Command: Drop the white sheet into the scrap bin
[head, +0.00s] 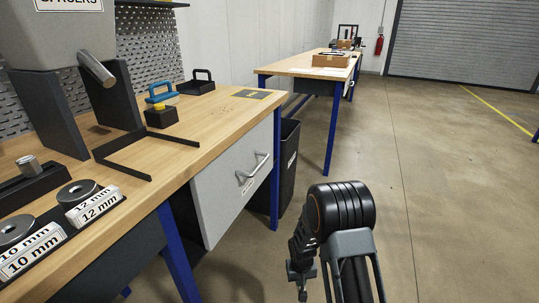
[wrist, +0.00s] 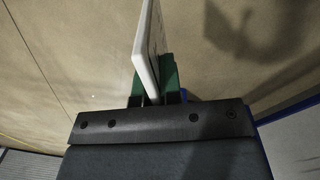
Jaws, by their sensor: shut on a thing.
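The white sheet (wrist: 148,45) shows in the wrist view as a thin white slab, seen nearly edge-on. My gripper (wrist: 154,92) is shut on it, with green finger pads on both sides, and the sheet sticks out beyond the fingertips over the floor. In the head view my arm reaches low over the floor to the right of the workbench; I cannot make out the sheet there. A black bin (head: 288,168), likely the scrap bin, stands on the floor at the far end of the near workbench, partly hidden by a blue leg. Its inside is not visible.
The near workbench (head: 222,117) with a grey drawer (head: 235,182) is at the left, holding washers, a black frame and small tools. A second table (head: 300,65) with cardboard boxes (head: 331,60) stands behind. Open concrete floor (head: 450,170) lies to the right.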

